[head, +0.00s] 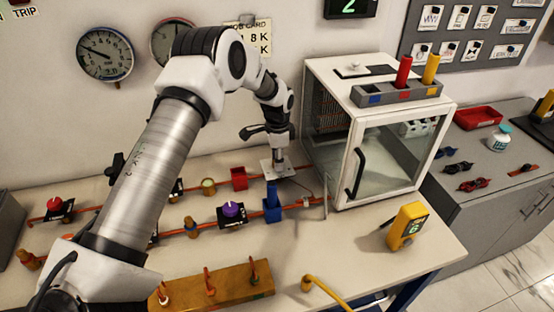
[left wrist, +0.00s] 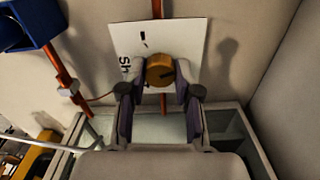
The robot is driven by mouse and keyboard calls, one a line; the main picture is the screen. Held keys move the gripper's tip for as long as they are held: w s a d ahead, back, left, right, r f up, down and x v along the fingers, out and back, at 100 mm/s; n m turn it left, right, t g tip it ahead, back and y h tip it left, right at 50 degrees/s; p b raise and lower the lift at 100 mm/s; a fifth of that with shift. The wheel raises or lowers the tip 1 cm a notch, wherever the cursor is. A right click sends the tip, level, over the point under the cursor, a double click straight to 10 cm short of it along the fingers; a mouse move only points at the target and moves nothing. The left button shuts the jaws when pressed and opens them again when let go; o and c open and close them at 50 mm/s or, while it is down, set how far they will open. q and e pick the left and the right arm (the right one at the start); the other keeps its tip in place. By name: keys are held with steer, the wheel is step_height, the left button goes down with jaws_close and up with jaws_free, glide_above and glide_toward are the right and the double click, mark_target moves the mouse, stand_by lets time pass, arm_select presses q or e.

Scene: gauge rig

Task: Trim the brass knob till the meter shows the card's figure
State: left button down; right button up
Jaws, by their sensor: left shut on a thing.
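My left gripper (head: 278,153) reaches down at the back of the bench, beside the glass-fronted cabinet. In the left wrist view its two fingers (left wrist: 160,88) are closed on either side of the brass knob (left wrist: 159,70), which has a dark pointer line. The knob sits on a white plate (left wrist: 128,42) with partly hidden black marks; in the head view the gripper hides the knob. The job card (head: 262,42) on the wall is partly covered by my arm; "8 K" shows.
The white cabinet (head: 345,190) stands close to the right of the gripper. A blue valve handle (head: 271,205), a purple knob (head: 232,210) and a red block (head: 239,178) stand near it along the red pipes.

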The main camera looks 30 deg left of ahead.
arm_select(q)
steer(key=shift+f, duration=0.1)
steer(key=c, duration=1)
jaws_free()
steer(key=shift+o, duration=0.9)
steer(key=shift+w+d, duration=0.15)
step_height(320, 180, up, 12)
